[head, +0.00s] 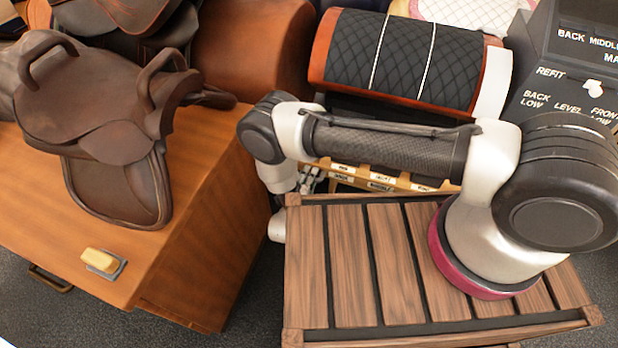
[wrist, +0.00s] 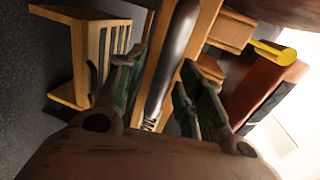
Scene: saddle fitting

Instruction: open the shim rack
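The shim rack (head: 385,181) is a light wooden rack with small labels along its front in the head view. It sits behind the slatted wooden top and is partly hidden by my arm. In the wrist view a wooden frame with upright slats (wrist: 95,42) stands at the upper left; I cannot tell whether it is part of the rack. My gripper (wrist: 160,66) is open in the wrist view, its fingers apart. Between them, further off, lie a wooden strip and a dark rounded bar (wrist: 178,58). I cannot tell whether either finger touches anything. The head view does not show the fingertips clearly.
A brown saddle (head: 105,110) and a yellow-topped block (head: 100,261) are on the wooden bench (head: 200,215) at left. A black quilted pad (head: 400,58) on a brown form is behind my arm. A dark panel (head: 565,90) with labels stands at right. Dark floor lies between bench and slatted top (head: 357,265).

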